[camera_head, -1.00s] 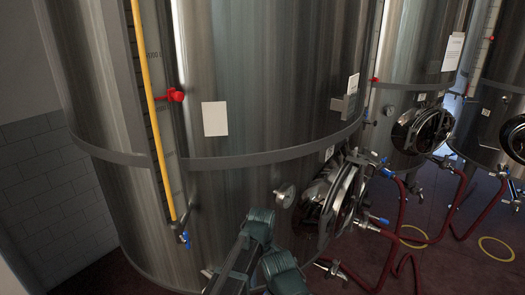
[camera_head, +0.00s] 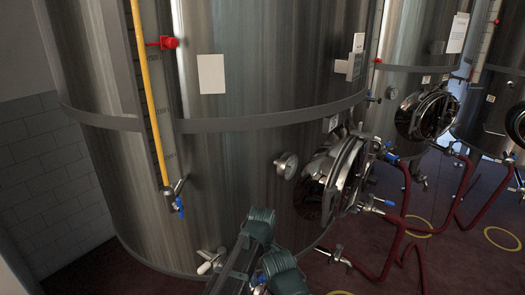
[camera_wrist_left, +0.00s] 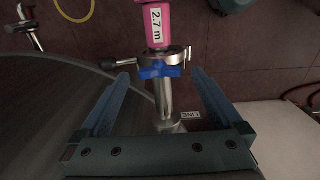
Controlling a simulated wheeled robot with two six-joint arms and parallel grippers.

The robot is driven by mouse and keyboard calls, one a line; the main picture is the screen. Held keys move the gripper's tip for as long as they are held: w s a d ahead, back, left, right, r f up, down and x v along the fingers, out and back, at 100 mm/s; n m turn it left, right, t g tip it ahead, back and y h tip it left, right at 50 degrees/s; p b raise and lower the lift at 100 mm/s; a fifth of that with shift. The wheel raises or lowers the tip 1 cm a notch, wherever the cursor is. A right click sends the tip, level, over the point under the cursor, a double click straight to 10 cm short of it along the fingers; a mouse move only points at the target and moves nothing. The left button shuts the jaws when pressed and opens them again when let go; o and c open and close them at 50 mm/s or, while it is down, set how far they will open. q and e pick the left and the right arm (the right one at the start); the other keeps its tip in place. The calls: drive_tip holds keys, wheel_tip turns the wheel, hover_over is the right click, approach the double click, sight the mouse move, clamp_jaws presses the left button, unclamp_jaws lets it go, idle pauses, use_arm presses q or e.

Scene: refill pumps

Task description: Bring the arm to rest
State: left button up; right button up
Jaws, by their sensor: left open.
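My left gripper (camera_wrist_left: 160,76) is open in the left wrist view, with its two blue-grey fingers apart. Between them in the picture is a metal pipe fitting with a blue part (camera_wrist_left: 160,72) and a clamp. Above it is a pink hose end (camera_wrist_left: 155,22) marked "2.7 m". I cannot tell how deep the fitting lies between the fingers, and no contact shows. In the head view, my left arm (camera_head: 262,226) shows at the bottom centre in front of the large steel tank (camera_head: 250,150). The right gripper is not in view.
A round hatch (camera_head: 343,180) and a gauge (camera_head: 286,166) stick out from the tank. Red hoses (camera_head: 390,250) run over the dark red floor at the right, near yellow floor rings (camera_head: 501,238). A tiled wall (camera_head: 40,165) stands at the left.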

use_arm(q)
wheel_tip(320, 180, down, 2)
drive_tip(key=shift+b, duration=0.5)
drive_tip(key=shift+r+m+p, duration=0.3)
drive_tip(key=shift+r+p, duration=0.05)
drive_tip(key=m, duration=0.7)
drive_tip(key=shift+m, duration=0.3)
